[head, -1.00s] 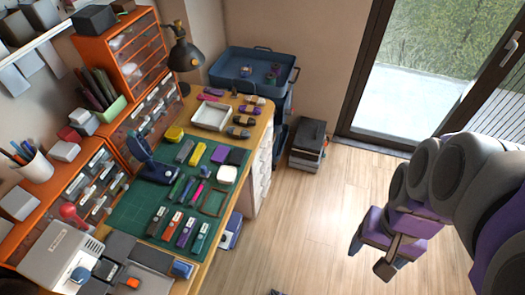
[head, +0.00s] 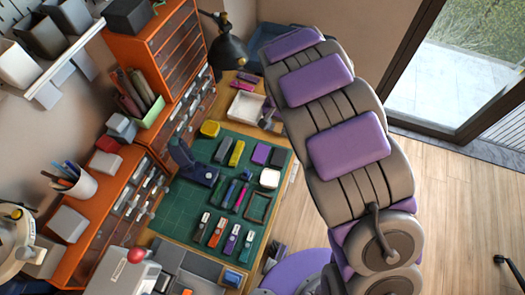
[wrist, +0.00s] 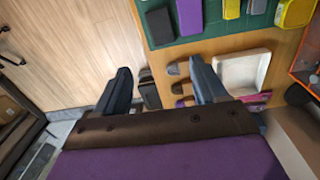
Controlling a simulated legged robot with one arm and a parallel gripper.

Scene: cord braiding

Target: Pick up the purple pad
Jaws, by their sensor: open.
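The purple pad (head: 261,154) lies on the green cutting mat (head: 188,228), near its far right corner. A dark grey pad (head: 277,157) lies beside it on the right, and a white rounded box (head: 269,178) lies nearer to me. In the wrist view the purple pad (wrist: 189,17) is at the top edge, partly cut off, next to the dark grey pad (wrist: 159,26). My gripper (wrist: 161,84) is open and empty in the wrist view, with its blue-grey fingers apart and away from the pad. In the head view my arm hides the gripper.
A white tray (head: 246,107) stands beyond the mat; it also shows in the wrist view (wrist: 243,70). Orange drawers (head: 165,55) and a dark lamp (head: 229,48) stand behind.

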